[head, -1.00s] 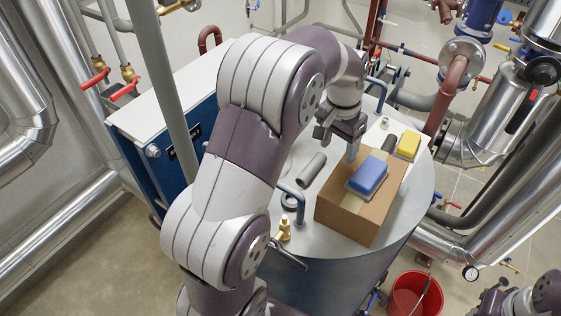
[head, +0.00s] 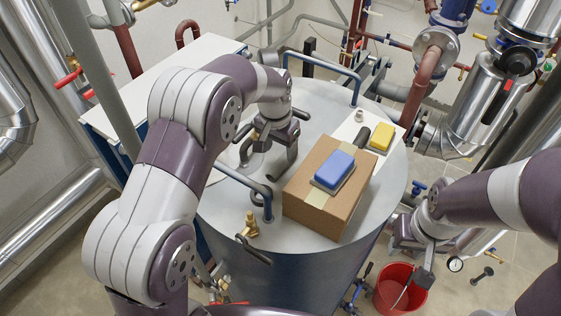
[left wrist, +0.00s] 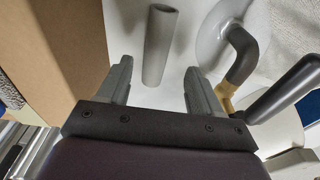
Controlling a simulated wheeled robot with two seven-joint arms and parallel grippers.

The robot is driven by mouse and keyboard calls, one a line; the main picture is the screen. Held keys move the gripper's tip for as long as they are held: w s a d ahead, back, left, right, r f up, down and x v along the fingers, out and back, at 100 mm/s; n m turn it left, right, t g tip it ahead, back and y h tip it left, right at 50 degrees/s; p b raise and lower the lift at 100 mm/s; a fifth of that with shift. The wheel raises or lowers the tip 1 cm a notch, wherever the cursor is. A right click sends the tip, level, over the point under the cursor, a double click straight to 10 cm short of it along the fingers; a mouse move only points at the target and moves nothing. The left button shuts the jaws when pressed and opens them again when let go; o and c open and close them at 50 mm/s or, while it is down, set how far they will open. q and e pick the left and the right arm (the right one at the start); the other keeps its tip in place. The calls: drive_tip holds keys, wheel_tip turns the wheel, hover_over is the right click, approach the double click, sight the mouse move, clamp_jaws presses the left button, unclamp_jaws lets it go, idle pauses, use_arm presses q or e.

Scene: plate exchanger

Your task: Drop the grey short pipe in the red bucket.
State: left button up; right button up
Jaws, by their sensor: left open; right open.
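The grey short pipe (left wrist: 160,45) lies on the light round tank top. In the left wrist view it sits ahead of and between the two fingers, with clear gaps on both sides. In the head view my left gripper (head: 277,140) is open right above the pipe, which it partly covers. The red bucket (head: 391,299) stands on the floor at the lower right, with a thin handle across it. My right gripper (head: 424,268) is beside and above the bucket's right rim; it is open and holds nothing visible.
A cardboard box (head: 335,213) with a blue sponge-like block (head: 335,168) on top stands just right of my left gripper. A yellow block (head: 381,137) and a dark cylinder lie behind it. Blue handles (head: 262,187) and a brass valve (head: 249,226) rise at the tank's edge.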

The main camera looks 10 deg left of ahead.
sight(282, 159)
use_arm(q)
drive_tip(key=f+p, duration=0.2)
drive_tip(key=f, duration=0.2)
drive_tip(key=shift+d+p, duration=0.3)
drive_tip(key=shift+p, duration=0.1)
drive_tip(key=shift+f, duration=0.35)
clamp_jaws()
drive_tip(key=shift+r, duration=0.15)
